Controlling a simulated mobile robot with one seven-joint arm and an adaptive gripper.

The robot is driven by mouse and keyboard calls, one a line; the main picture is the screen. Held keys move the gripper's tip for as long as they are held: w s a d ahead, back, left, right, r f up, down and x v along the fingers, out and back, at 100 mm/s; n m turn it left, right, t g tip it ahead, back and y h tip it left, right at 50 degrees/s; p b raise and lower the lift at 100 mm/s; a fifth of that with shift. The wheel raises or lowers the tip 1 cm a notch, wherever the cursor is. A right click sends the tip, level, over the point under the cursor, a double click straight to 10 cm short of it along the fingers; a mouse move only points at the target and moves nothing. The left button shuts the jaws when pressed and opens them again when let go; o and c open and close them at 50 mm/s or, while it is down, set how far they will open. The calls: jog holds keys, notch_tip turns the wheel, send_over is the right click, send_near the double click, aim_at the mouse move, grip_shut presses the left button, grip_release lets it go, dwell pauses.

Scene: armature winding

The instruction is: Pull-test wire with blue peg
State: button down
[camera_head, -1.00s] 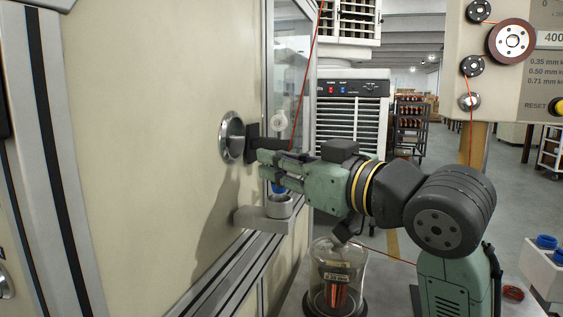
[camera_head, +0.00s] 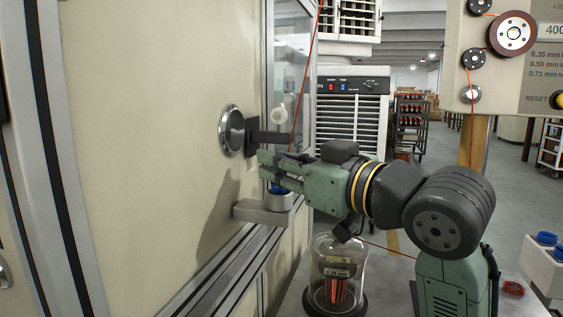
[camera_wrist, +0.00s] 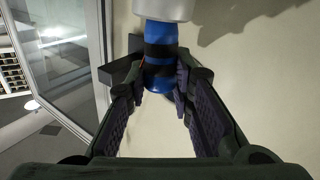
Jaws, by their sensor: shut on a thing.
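The blue peg (camera_head: 279,189) shows below my fingers, right at the mouth of a small grey cup (camera_head: 280,202) on a wall bracket. In the wrist view the blue peg (camera_wrist: 161,72) has black bands and lies between my fingertips, its far end against the pale cup (camera_wrist: 166,9). My gripper (camera_head: 263,166) is shut on the peg. The red wire (camera_head: 303,105) runs down from above to the area behind my fingers. A bit of wire shows beside the peg in the wrist view. How deep the peg sits is hidden.
The cream machine wall (camera_head: 150,130) is close at left. A glass jar with a copper spool (camera_head: 338,272) stands below my arm. A spool panel (camera_head: 510,60) stands at right.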

jog(key=shift+f+b, duration=0.5)
jog(key=shift+f, duration=0.3)
jog(key=c, duration=1.3)
grip_release()
